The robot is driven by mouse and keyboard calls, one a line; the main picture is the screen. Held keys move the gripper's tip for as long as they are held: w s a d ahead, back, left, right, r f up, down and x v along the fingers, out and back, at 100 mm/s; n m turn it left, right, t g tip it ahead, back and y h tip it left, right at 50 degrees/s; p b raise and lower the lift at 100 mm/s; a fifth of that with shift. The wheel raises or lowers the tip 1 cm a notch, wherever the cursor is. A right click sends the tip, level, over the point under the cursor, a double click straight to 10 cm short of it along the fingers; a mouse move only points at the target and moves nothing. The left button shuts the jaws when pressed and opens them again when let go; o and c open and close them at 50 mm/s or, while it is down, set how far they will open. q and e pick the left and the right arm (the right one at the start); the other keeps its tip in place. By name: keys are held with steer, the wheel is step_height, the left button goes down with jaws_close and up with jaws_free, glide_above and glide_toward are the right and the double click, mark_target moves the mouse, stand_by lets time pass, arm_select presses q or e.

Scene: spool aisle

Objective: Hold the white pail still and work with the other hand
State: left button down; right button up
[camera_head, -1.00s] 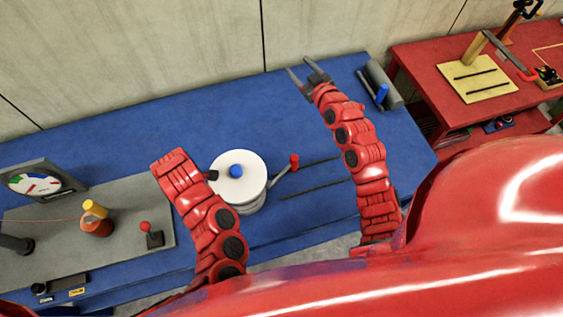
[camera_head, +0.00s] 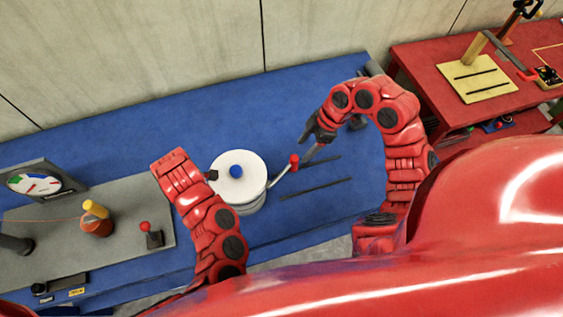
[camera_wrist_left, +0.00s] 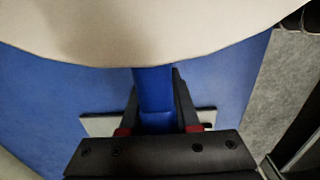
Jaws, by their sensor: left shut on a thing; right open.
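My left gripper (camera_head: 211,175) is at the pail's left side, small and dark in the head view. In the left wrist view it (camera_wrist_left: 156,112) is shut on a blue handle (camera_wrist_left: 153,88) below the pale pail (camera_wrist_left: 140,30). My right gripper (camera_head: 305,155) is open with its fingers by the red grip; whether they touch it I cannot tell.
A grey plate (camera_head: 130,210) at left carries a dial gauge (camera_head: 40,184), an orange pot (camera_head: 97,222) and a red-knobbed lever (camera_head: 148,232). Dark slots lie right of the pail. A red table (camera_head: 430,65) stands at right. The bench behind the pail is clear.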

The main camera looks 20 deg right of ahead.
steer(key=x, duration=1)
steer(key=shift+w+a+f, duration=0.1)
steer(key=shift+a+f, duration=0.05)
steer(key=shift+f, duration=0.05)
steer(key=c, duration=1)
jaws_close()
steer(key=shift+w+a+r, duration=0.1)
